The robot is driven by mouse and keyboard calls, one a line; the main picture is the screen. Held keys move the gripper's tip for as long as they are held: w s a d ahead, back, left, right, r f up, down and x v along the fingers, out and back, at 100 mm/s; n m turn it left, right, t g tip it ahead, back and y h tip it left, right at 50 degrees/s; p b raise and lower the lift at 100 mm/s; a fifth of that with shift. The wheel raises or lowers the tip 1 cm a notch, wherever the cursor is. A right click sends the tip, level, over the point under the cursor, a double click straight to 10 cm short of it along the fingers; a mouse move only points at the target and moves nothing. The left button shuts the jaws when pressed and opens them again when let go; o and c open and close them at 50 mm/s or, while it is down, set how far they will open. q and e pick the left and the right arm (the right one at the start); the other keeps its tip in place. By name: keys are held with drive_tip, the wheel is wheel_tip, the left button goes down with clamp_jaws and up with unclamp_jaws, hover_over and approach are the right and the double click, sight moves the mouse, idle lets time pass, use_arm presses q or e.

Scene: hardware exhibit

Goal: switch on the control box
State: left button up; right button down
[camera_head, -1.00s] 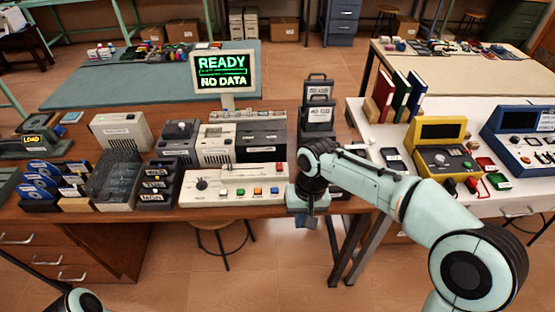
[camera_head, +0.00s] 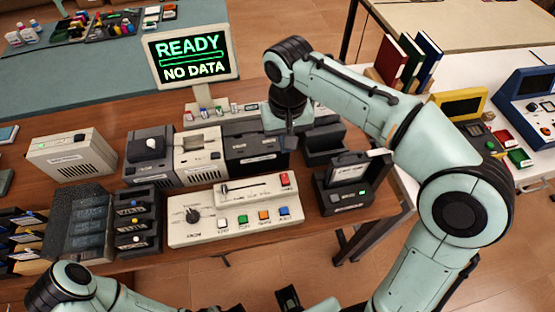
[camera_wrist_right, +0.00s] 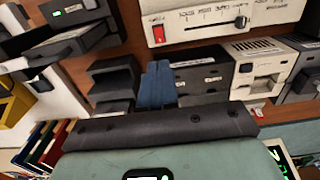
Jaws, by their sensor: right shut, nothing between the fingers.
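The white control box (camera_head: 205,232) lies on the brown table with a dial, a slider, several coloured buttons and a red switch (camera_head: 285,179) at its far right corner. The wrist view shows the box (camera_wrist_right: 195,30) and its red switch (camera_wrist_right: 157,32) at the top. My right gripper (camera_head: 291,143) is behind the box, above the dark grey unit (camera_head: 243,152), apart from the switch. Its blue fingers (camera_wrist_right: 157,72) are together and empty in the wrist view. Only part of my left arm shows at the bottom left; its gripper is not recognizable.
A monitor (camera_head: 192,56) reading READY, NO DATA stands behind. Pale and dark units (camera_head: 198,157) line the back of the box. A black device (camera_head: 342,190) with a green light stands close on its right, and black trays (camera_head: 135,222) on its left.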

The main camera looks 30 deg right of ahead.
drive_tip(key=shift+s, duration=0.2)
drive_tip(key=b, duration=0.2)
approach(285, 181)
wheel_tip(285, 181, down, 5)
drive_tip(key=shift+w+f, duration=0.1)
drive_tip(key=shift+f, duration=0.85)
drive_tip(key=shift+b, duration=0.3)
